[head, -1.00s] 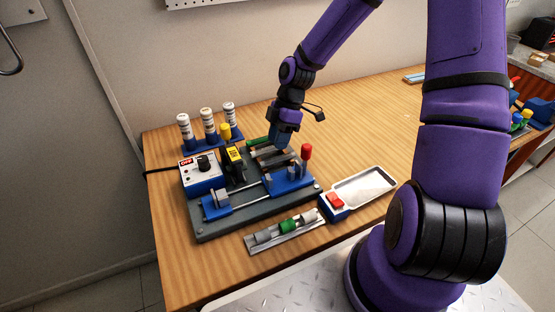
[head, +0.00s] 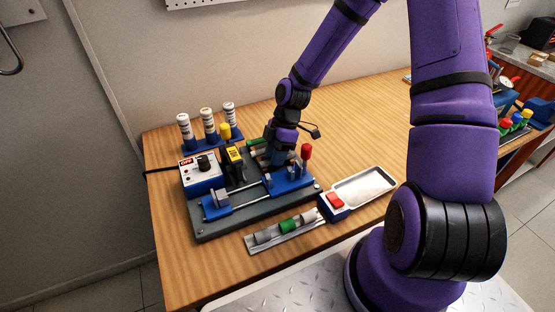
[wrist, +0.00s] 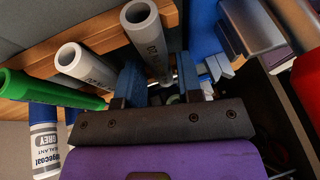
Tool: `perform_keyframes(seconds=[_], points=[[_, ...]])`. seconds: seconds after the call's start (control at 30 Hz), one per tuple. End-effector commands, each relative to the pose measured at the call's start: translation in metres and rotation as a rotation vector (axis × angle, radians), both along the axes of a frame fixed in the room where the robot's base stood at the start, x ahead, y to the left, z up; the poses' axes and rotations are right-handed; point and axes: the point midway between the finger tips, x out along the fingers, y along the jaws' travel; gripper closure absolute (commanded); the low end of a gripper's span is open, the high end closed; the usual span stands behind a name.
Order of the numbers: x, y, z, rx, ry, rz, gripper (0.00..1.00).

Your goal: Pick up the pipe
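Several pipes lie side by side on a wooden rack behind the blue clamp. In the wrist view a grey pipe (wrist: 150,40) runs between my gripper's two blue fingers. A second grey pipe (wrist: 88,67) lies left of it, and a green pipe (wrist: 45,88) further left. My gripper (wrist: 160,80) looks open around the first grey pipe, with small gaps on either side; contact is not clear. In the head view my gripper (head: 280,158) is low over the rack and hides most of the pipes.
A blue clamp with a red-knobbed lever (head: 306,152) stands just right of the gripper. A control box (head: 201,175), a yellow-black device (head: 235,160) and sealant tubes (head: 207,120) stand left. The table's back right is clear.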

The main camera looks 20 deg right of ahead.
Motion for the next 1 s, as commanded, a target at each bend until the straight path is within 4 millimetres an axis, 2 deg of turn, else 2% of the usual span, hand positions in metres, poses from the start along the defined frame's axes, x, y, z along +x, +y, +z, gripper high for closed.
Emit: perform_keyframes(seconds=[0.5,0.53,0.67,1.0], points=[[0.0000,0.0000,-0.0035,0.000,0.000,0.000,0.67],[0.0000,0.0000,-0.0035,0.000,0.000,0.000,0.69],[0.0000,0.0000,-0.0035,0.000,0.000,0.000,0.99],[0.0002,-0.0001,-0.0014,0.000,-0.001,0.000,1.00]])
